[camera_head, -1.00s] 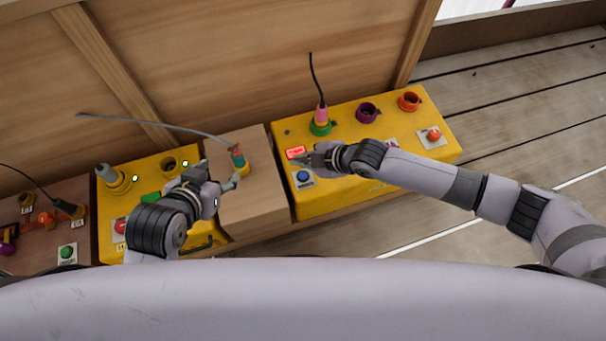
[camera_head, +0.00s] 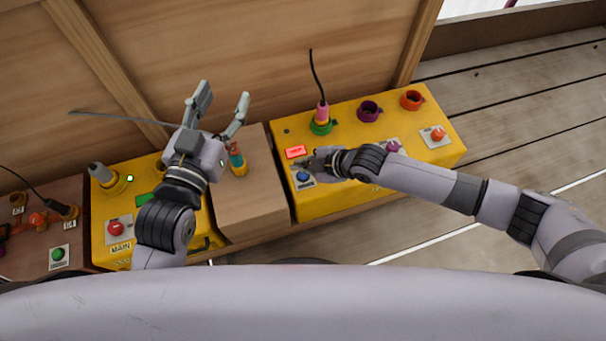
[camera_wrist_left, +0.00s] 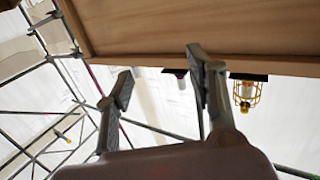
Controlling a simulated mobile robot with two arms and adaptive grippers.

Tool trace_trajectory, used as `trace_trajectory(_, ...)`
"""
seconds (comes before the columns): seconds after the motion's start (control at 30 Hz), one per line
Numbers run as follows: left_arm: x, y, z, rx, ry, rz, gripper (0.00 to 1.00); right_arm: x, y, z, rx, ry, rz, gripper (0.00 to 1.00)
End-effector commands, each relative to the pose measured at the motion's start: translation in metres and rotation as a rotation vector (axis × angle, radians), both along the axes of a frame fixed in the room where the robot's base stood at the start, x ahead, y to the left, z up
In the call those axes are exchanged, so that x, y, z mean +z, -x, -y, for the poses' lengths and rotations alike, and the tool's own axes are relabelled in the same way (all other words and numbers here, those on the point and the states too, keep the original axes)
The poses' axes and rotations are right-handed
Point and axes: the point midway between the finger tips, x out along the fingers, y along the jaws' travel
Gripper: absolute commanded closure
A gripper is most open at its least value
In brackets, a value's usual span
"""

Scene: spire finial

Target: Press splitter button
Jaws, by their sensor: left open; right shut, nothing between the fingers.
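A yellow box (camera_head: 350,185) on the right carries a blue button (camera_head: 303,176), a purple button (camera_head: 393,146), an orange-red button (camera_head: 438,134) and a lit red display (camera_head: 295,152). My right gripper (camera_head: 308,164) is shut and empty, low over this box beside the blue button; contact cannot be told. Another yellow box (camera_head: 98,232) on the left has a red button (camera_head: 115,228). I cannot read which button is labelled splitter. My left gripper (camera_head: 223,95) is open and empty, raised in front of the wooden wall; its spread fingers show in the left wrist view (camera_wrist_left: 160,68).
A teal-and-orange plug (camera_head: 237,160) stands on a wooden block (camera_head: 250,200) between the boxes. A pink plug (camera_head: 322,112) with a black cable sits in a green socket. Purple (camera_head: 369,110) and orange (camera_head: 411,99) sockets are empty. A brown box with a green button (camera_head: 58,254) lies far left.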

Motion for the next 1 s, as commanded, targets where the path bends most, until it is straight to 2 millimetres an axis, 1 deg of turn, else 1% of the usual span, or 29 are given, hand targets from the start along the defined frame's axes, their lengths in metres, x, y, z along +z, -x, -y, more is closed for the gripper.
trace_trajectory(0.03,0.005,-0.001,0.001,-0.002,0.01,0.038,0.5,-0.004,0.0,0.0,0.0,0.0,0.0,1.0)
trace_trajectory(0.27,0.039,0.001,0.006,-0.013,0.057,0.219,0.5,-0.013,0.0,0.0,0.0,0.0,0.0,1.0)
trace_trajectory(0.6,0.087,0.016,0.008,-0.028,0.131,0.486,0.5,-0.028,0.0,0.0,0.001,0.0,-0.001,1.0)
trace_trajectory(0.8,0.104,0.026,0.008,-0.034,0.159,0.587,0.5,-0.033,0.0,0.0,0.0,0.0,0.0,1.0)
trace_trajectory(1.0,0.11,0.031,0.007,-0.035,0.17,0.624,0.5,-0.034,0.0,0.0,0.001,-0.001,0.0,1.0)
